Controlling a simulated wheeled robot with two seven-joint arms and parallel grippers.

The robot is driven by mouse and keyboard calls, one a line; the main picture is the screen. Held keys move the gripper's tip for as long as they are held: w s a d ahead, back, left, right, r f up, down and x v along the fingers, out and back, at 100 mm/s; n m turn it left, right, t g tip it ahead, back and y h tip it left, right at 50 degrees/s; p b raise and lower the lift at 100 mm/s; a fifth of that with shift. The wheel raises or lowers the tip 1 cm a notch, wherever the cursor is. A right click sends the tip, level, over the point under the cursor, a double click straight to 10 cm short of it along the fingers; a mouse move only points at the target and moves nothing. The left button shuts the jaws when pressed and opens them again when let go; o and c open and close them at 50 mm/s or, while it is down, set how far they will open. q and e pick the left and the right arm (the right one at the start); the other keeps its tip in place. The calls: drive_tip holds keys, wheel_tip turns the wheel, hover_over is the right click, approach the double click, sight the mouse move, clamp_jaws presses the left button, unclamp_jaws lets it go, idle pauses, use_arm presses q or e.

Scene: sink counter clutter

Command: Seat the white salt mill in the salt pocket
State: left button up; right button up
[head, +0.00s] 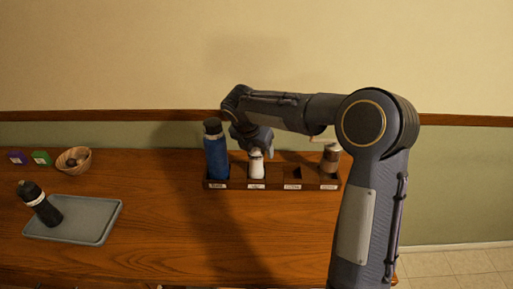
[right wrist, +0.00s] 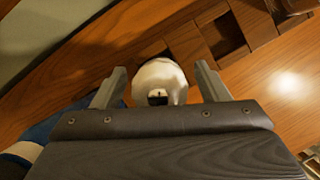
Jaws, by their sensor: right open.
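The white salt mill (head: 256,163) stands upright in the second pocket from the left of the wooden rack (head: 230,186); the label under that pocket is too small to read. My right gripper (head: 258,148) is directly above it, pointing down. In the right wrist view the mill's rounded white top (right wrist: 160,76) lies between the two spread fingers of the gripper (right wrist: 160,68), with a gap on each side. The gripper is open. The mill's base is hidden by the rack's front wall. My left gripper is not in view.
A blue bottle (head: 215,152) fills the rack's left pocket; the third pocket (head: 292,173) is empty. A brown mill (head: 330,160) stands in the right one. A grey tray (head: 95,222) with a tilted dark bottle (head: 40,204) and a bowl (head: 73,160) are at left.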

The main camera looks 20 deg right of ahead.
drive_tip(key=v, duration=1.1)
drive_tip(key=s+d+m+y, duration=0.2)
drive_tip(key=s+m+y, duration=0.1)
drive_tip(key=s+m, duration=1.1)
drive_tip(key=s+a+f+m+t+y, duration=0.1)
drive_tip(key=s+a+f+m+y, duration=0.1)
drive_tip(key=s+m, duration=0.4)
drive_tip(key=s+a+f+m+t+y, duration=0.1)
drive_tip(key=s+f+m, duration=0.4)
drive_tip(key=s, duration=0.5)
drive_tip(key=shift+a+f+m+t+y, duration=0.2)
drive_tip(key=shift+a+m+t+y, duration=0.2)
drive_tip(key=shift+a+m+y, duration=0.5)
